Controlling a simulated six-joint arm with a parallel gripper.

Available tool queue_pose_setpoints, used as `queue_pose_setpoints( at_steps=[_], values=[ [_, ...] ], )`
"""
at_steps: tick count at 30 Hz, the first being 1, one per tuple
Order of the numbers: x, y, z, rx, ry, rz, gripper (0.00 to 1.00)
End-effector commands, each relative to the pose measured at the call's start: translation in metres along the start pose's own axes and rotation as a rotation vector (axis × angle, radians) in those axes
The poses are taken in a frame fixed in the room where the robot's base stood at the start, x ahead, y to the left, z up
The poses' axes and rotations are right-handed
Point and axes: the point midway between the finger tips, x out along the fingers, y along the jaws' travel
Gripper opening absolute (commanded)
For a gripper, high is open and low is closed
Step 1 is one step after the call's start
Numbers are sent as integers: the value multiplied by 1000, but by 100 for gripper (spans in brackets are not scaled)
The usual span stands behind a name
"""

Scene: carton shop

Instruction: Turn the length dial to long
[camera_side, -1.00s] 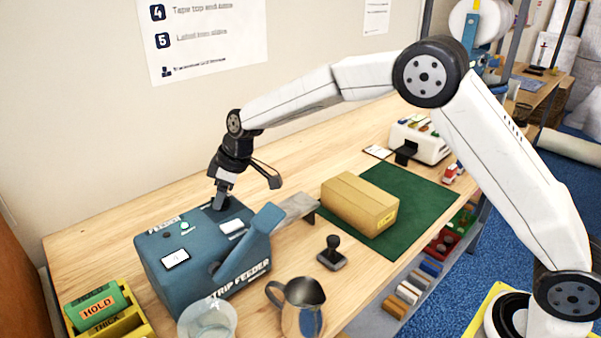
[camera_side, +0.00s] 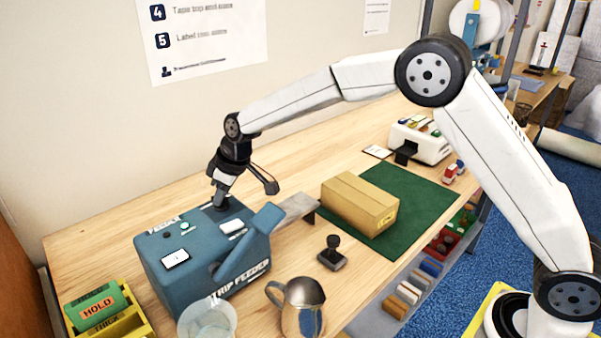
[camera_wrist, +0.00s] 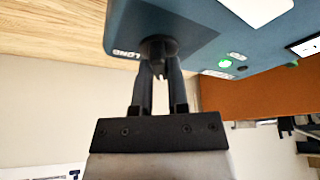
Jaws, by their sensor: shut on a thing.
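The blue strip feeder (camera_side: 185,270) stands on the bench at the lower left in the side view. Its top carries a green button (camera_side: 185,226), a small white display (camera_side: 176,258) and a white key. My gripper (camera_side: 221,203) points down at the back right corner of its top. In the wrist view my gripper (camera_wrist: 159,72) is shut on the dark length dial (camera_wrist: 157,48). The word LONG shows on the panel beside the dial. The fingers hide part of the dial, so I cannot tell its setting.
A metal jug (camera_side: 298,306) and a clear cup (camera_side: 207,320) stand in front of the feeder. A yellow tray (camera_side: 133,324) with HOLD cards is at the left. A stamp (camera_side: 332,254) and a carton (camera_side: 359,204) on a green mat (camera_side: 425,196) are to the right.

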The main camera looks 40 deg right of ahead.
Motion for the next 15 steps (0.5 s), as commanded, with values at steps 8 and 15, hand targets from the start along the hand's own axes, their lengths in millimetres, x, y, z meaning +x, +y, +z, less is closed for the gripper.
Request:
queue_pose_setpoints(
  at_steps=[8,15],
  values=[
    [0,0,0,77,2,32,0],
    [0,0,0,79,3,33,0]
  ],
)
